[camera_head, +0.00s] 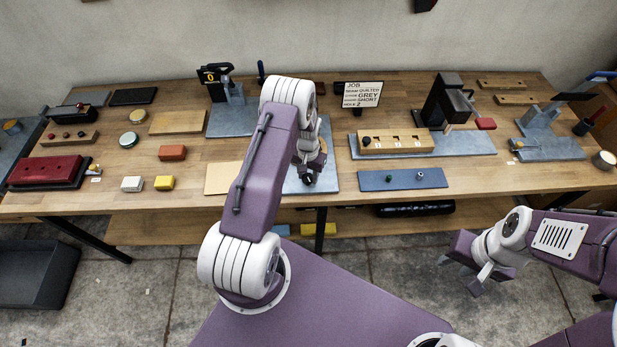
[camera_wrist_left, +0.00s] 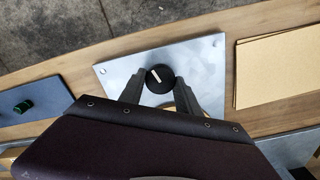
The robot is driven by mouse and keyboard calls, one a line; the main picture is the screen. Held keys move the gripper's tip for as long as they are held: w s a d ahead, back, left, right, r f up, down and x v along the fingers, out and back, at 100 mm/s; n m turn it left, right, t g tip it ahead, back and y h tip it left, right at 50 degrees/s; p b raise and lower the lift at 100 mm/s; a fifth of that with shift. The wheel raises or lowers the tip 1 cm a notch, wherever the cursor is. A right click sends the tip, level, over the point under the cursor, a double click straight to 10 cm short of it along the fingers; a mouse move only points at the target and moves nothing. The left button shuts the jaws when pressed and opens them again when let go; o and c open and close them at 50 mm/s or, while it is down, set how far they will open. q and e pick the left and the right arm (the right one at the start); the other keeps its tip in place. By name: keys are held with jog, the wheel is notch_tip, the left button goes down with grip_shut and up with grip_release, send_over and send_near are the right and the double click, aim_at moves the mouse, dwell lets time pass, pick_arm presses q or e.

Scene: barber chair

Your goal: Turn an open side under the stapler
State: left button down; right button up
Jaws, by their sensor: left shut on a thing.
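My left gripper (camera_head: 308,176) is over the metal plate (camera_head: 328,150) at the middle of the bench. In the left wrist view, its two fingers (camera_wrist_left: 160,88) are shut on a round black knob (camera_wrist_left: 160,74) with a white mark, which stands on the plate (camera_wrist_left: 115,75). A little yellow shows just below the knob. My left arm hides much of the plate and whatever stands at its back, so I cannot make out the stapler or the open side there. My right gripper (camera_head: 469,266) is open and empty in front of the bench.
A red pad (camera_head: 47,169) on a black base lies at the left. A wooden block with holes (camera_head: 397,141) and a blue mat (camera_head: 385,181) lie right of the plate. A black press (camera_head: 440,103) stands behind. A job sign (camera_head: 358,94) stands at the back.

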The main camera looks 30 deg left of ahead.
pick_arm(q)
jog(key=n+b, duration=0.1)
jog(key=n, duration=0.2)
jog(key=shift+f+n+b, duration=0.1)
jog(key=shift+n+b, duration=0.2)
jog(key=shift+b, duration=0.05)
jog(key=n+b, duration=0.1)
jog(key=n, duration=0.2)
jog(key=shift+n, duration=0.3)
jog(key=n+b, duration=0.1)
jog(key=n, duration=0.2)
jog(key=shift+s+n, duration=0.1)
jog(key=shift+n, duration=0.2)
jog(key=shift+n+b, duration=0.6)
jog(key=shift+n, duration=1.2)
jog(key=c, duration=1.1)
grip_release()
jog(key=shift+c, duration=0.2)
jog(key=shift+o, duration=1.3)
jog(key=shift+d+r, duration=0.15)
jog(key=shift+r, duration=0.05)
